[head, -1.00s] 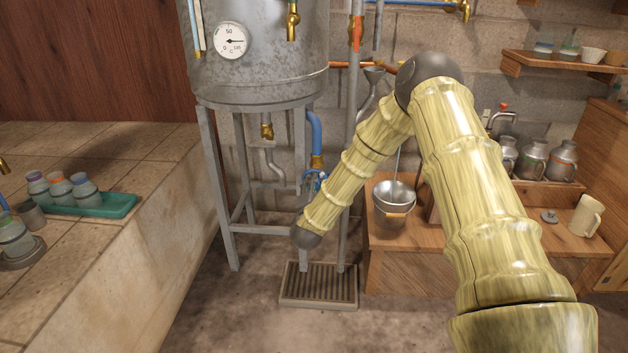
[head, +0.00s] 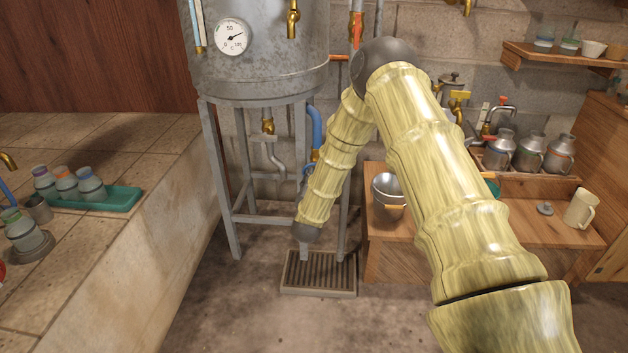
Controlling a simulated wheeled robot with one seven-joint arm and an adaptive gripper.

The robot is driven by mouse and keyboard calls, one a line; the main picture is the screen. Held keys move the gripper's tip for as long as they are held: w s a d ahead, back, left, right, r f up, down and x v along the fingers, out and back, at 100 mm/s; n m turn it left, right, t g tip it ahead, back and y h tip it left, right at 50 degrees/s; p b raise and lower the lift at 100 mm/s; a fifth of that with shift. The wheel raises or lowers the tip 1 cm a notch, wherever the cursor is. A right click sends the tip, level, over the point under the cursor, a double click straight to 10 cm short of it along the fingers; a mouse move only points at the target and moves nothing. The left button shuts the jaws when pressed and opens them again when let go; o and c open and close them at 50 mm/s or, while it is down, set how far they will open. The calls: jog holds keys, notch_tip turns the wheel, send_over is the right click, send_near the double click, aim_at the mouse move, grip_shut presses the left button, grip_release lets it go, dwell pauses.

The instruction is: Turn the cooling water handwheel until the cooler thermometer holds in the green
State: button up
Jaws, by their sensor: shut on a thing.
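A round white dial thermometer (head: 231,37) is on the front of the grey metal tank (head: 270,75). Its dark needle points right and slightly up. I cannot make out a green band, nor tell if this is the cooler thermometer. A blue pipe (head: 315,128) comes down beside the tank stand to a brass fitting (head: 313,156). A little blue shows just below it, left of my forearm; it may be part of the handwheel, which is otherwise hidden. My forearm slopes down in front of this spot to a dark wrist joint.
A slatted grate (head: 319,273) lies on the floor below my wrist. The tank's stand legs (head: 222,185) are close on the left. A wooden bench (head: 400,250) with a metal bucket (head: 388,188) is on the right. A tiled counter with a green tray (head: 120,200) is at left.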

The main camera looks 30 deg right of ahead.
jog(key=shift+s+f, duration=0.1)
jog(key=shift+f, duration=0.05)
jog(key=o, duration=0.8)
jog(key=shift+o, duration=1)
jog(key=v, duration=1.2)
